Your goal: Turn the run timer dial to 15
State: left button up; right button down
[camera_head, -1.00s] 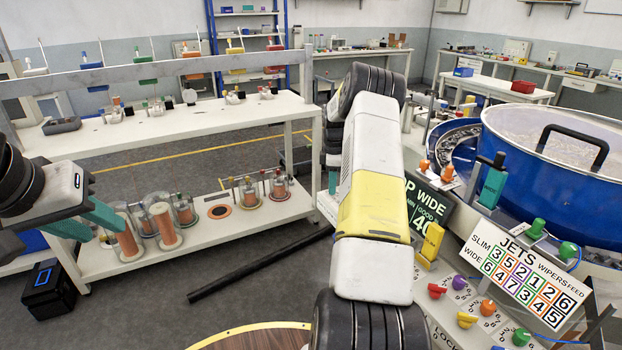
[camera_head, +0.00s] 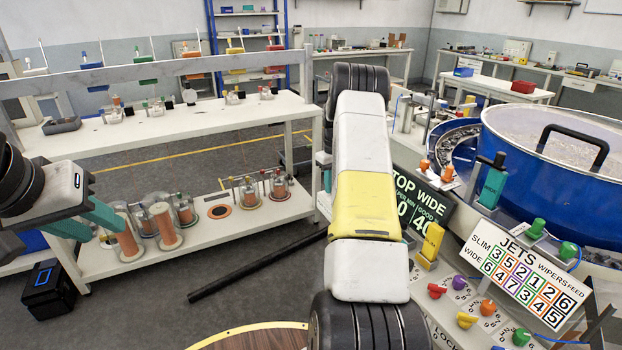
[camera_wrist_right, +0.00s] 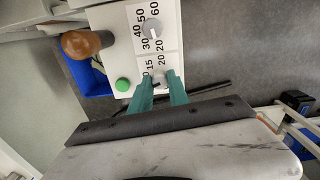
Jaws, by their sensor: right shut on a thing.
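In the right wrist view my right gripper (camera_wrist_right: 159,81) has its green fingers shut on a small pale knob (camera_wrist_right: 160,73), with 15 and 20 printed around it. I take this knob for the run timer dial; its name is not readable, and the fingers partly hide it and its pointer. A second grey dial (camera_wrist_right: 152,28), marked with numbers such as 30, 40, 50 and 60, sits above it on the same white panel. In the head view my right gripper and this panel are not visible. My left gripper (camera_head: 104,233) is open and empty in front of the shelf with glass jars.
In the wrist view a green button (camera_wrist_right: 122,85) and a brown rounded knob (camera_wrist_right: 88,43) lie left of the fingers, close by. A blue bin (camera_wrist_right: 92,78) is below the panel. The blue bowl (camera_head: 560,165) and coloured knobs (camera_head: 467,320) stand right of my arm.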

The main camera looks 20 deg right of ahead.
jog(key=m, duration=0.7)
jog(key=shift+w+r, duration=0.1)
jog(key=m, duration=0.6)
jog(key=shift+m, duration=0.4)
jog(key=c, duration=1.3)
grip_release()
jog(key=shift+o, duration=0.2)
jog(key=shift+r, duration=3.85)
